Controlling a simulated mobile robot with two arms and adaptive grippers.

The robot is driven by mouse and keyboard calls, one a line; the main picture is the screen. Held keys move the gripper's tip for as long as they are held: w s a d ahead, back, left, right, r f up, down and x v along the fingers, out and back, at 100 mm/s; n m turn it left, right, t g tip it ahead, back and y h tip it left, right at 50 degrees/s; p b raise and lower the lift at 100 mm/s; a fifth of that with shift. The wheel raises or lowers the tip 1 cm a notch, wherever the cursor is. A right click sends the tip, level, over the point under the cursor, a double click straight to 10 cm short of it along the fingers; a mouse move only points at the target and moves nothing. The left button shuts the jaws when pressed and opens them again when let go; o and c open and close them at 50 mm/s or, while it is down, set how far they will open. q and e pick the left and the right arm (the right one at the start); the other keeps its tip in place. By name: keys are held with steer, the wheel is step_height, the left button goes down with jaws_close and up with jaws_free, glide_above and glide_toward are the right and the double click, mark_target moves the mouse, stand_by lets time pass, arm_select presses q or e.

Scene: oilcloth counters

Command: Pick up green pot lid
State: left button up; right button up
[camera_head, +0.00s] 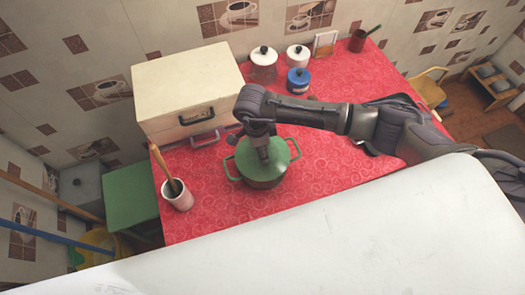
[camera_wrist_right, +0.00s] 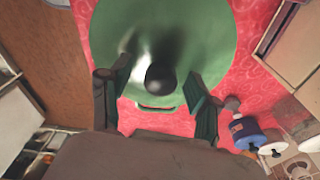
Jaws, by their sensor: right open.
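The green pot lid (camera_head: 281,156) sits on a green pot (camera_head: 262,184) on the red counter. My right gripper (camera_head: 263,158) points down over the middle of the lid and hides its knob in the head view. In the right wrist view the lid (camera_wrist_right: 205,35) fills the upper middle, with its dark round knob (camera_wrist_right: 160,78) between the two fingers. The right gripper (camera_wrist_right: 160,84) is open, with a gap on each side of the knob. My left gripper is in neither view.
A cream box (camera_head: 187,87) stands left behind the pot. A cup with utensils (camera_head: 177,195) is at the left edge. Jars, including a blue one (camera_head: 299,82), and a dark red pot (camera_head: 358,41) stand at the back.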

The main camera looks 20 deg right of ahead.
steer(key=shift+f, duration=0.1)
jaws_close()
stand_by(0.4)
